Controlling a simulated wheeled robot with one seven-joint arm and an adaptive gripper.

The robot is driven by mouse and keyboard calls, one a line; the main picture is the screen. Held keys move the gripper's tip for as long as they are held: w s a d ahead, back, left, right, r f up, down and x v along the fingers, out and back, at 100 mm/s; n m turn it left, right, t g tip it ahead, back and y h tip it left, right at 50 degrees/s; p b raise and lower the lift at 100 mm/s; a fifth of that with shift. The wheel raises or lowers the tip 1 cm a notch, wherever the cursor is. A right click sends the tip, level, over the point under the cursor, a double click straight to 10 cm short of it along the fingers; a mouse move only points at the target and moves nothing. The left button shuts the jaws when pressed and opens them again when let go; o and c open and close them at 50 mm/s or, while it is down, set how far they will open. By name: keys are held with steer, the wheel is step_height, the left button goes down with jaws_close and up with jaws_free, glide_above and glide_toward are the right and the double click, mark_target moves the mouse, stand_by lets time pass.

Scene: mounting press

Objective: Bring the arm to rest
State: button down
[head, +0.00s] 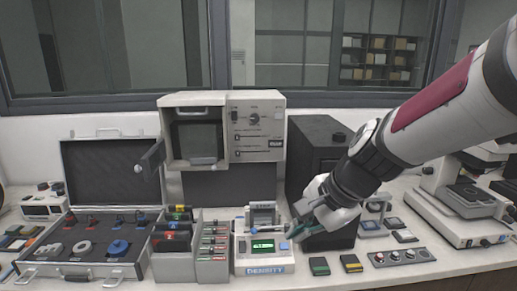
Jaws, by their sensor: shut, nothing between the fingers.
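My arm reaches in from the upper right of the head view. My gripper (294,234) is at its end, low over the bench, with its fingers shut and nothing held. The fingertips are just right of the density device (264,268), a white unit with a lit green display. I cannot tell whether they touch it. The forearm and wrist cover part of the black box behind.
An open case (145,270) and divided bins (212,270) stand at left. A press-like machine with an open door (152,158) stands behind. A black box (314,140), small green (319,266) and yellow (351,263) blocks, a knob panel (397,257) and a microscope (460,210) are at right.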

steer(key=s+d+r+n+h, duration=0.2)
steer(key=s+d+n, duration=0.3)
steer(key=s, duration=0.4)
steer(key=s+d+r+n+t+h, duration=0.1)
steer(key=s+d+r+n+h, duration=0.1)
steer(key=s+d+r+n, duration=0.3)
steer(key=s+n, duration=0.1)
steer(key=s, duration=0.2)
steer(key=shift+s+d+n+t, duration=0.3)
steer(key=shift+s+d, duration=0.05)
